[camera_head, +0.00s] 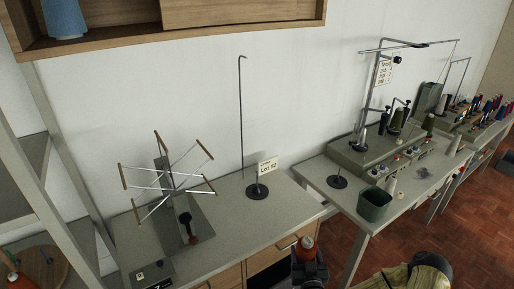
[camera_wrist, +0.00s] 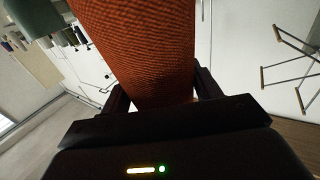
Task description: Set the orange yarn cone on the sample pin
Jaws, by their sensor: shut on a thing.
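A skein winder (camera_head: 165,185) with spread arms stands left on the bench (camera_head: 225,225). A tall hooked rod (camera_head: 242,120) rises behind the pin. The right table holds another black-based pin (camera_head: 337,182), a green bin (camera_head: 375,205) and winding machines. A wooden shelf (camera_head: 240,14) hangs above.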

